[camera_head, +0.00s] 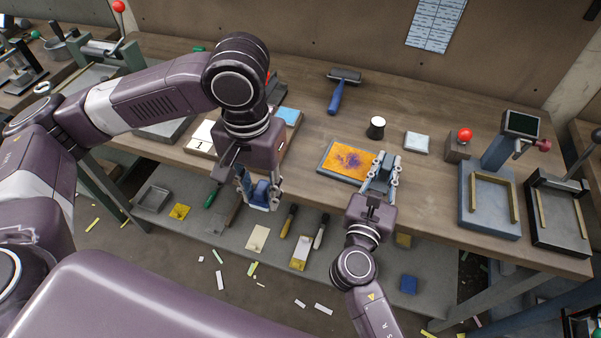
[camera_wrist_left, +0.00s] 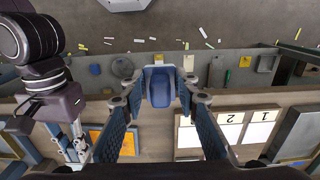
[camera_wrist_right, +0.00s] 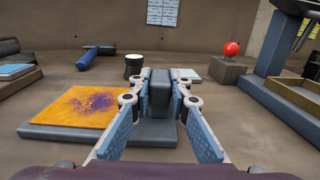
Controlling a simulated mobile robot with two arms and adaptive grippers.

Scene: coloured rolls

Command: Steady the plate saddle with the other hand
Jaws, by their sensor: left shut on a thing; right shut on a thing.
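The plate saddle (camera_head: 323,166) is a grey slab on the bench, with an orange plate (camera_head: 346,160) stained purple lying on it. In the right wrist view the saddle (camera_wrist_right: 52,132) has a grey upright block (camera_wrist_right: 160,88) at its right end. My right gripper (camera_head: 384,168) is shut on that block, one finger on each side. My left gripper (camera_head: 259,190) is shut on a blue block-like thing (camera_wrist_left: 160,88) and holds it in front of the bench edge, left of the saddle. The fingers partly hide the blue thing.
A blue-handled roller (camera_head: 337,97), a black-and-white pot (camera_head: 376,127) and a pale pad (camera_head: 417,142) lie behind the saddle. A red-knobbed block (camera_head: 457,150) and a press-like stand (camera_head: 487,205) are to the right. Several tools lie on the lower shelf (camera_head: 345,262).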

